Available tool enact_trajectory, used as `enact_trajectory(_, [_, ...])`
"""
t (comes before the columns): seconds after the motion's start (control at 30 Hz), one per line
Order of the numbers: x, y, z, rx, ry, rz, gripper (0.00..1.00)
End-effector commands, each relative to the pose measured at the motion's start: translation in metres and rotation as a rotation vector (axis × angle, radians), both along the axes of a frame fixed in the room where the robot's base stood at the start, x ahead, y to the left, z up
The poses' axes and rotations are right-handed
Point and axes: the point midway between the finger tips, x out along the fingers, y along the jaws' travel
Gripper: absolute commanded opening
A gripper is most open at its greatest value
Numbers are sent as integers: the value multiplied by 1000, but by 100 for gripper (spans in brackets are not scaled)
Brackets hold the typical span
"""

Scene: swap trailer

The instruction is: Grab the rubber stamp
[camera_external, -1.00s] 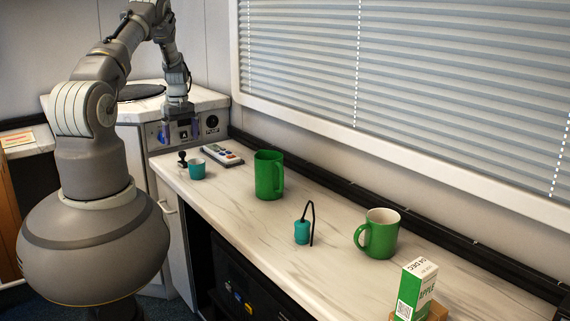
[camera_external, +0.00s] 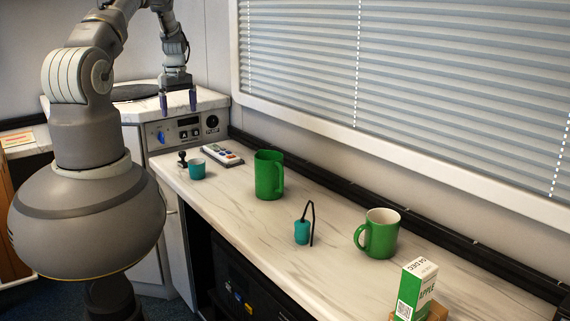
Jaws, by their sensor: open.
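The rubber stamp (camera_external: 182,159) is a small black object with a round knob, upright near the left end of the marbled counter. It stands just left of a small teal cup (camera_external: 197,170). My gripper (camera_external: 179,104) is open and empty, fingers pointing down. It appears above the stamp in the picture and clear of it, in front of the control panel.
A control panel (camera_external: 188,131) stands behind the stamp.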

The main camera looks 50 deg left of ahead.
Motion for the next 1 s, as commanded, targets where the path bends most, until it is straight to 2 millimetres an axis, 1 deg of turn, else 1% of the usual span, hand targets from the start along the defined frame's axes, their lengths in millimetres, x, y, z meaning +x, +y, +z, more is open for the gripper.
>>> enact_trajectory(0.03, [0,0,3,-1,1,0,100])
enact_trajectory(0.23, [0,0,1,0,1,0,100])
enact_trajectory(0.27, [0,0,1,0,1,0,95])
enact_trajectory(0.3, [0,0,1,0,1,0,86])
enact_trajectory(0.33, [0,0,1,0,1,0,81])
enact_trajectory(0.57, [0,0,1,0,0,-1,81])
enact_trajectory(0.67, [-1,0,-4,-1,1,-48,81])
enact_trajectory(0.77, [-2,1,-21,0,4,-240,81])
enact_trajectory(0.87, [-5,2,-48,-2,5,-557,81])
enact_trajectory(0.9, [-7,3,-59,-3,6,-695,81])
enact_trajectory(1.0, [-8,3,-83,-4,4,-1014,81])
